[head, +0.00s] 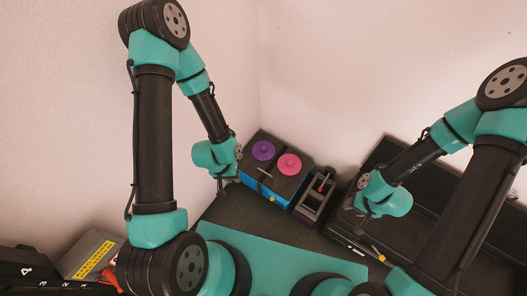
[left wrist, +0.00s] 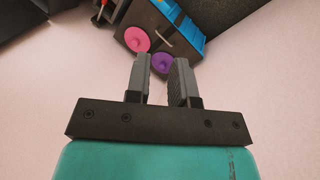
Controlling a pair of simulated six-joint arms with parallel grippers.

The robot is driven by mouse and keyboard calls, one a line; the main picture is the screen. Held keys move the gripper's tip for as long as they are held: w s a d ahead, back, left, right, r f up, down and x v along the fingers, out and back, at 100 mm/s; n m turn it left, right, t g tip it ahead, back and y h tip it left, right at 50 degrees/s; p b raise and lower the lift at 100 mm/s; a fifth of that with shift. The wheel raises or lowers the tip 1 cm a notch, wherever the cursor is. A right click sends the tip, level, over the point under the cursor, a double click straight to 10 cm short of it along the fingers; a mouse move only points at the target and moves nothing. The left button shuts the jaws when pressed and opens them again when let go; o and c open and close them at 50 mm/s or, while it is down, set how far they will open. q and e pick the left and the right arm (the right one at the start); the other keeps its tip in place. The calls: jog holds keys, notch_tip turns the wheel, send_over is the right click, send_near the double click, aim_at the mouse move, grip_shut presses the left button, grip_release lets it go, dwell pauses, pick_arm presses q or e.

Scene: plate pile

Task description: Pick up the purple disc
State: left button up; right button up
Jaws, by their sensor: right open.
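The purple disc (head: 263,150) has a central knob and lies on the dark top of a blue-sided box (head: 271,190), left of a pink disc (head: 289,164). In the left wrist view the purple disc (left wrist: 162,63) shows beyond the fingers, partly covered by one of them. My left gripper (left wrist: 160,68) is open, with nothing between its fingers; it is beside the box's left side in the head view, apart from the disc. My right gripper (head: 352,207) is to the right, away from the discs; its fingers are small and dark there.
A dark holder (head: 314,205) with a red-handled item stands right of the box. Pale walls stand behind.

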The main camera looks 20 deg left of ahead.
pick_arm(q)
jog(key=shift+o, duration=0.2)
jog(key=o, duration=0.8)
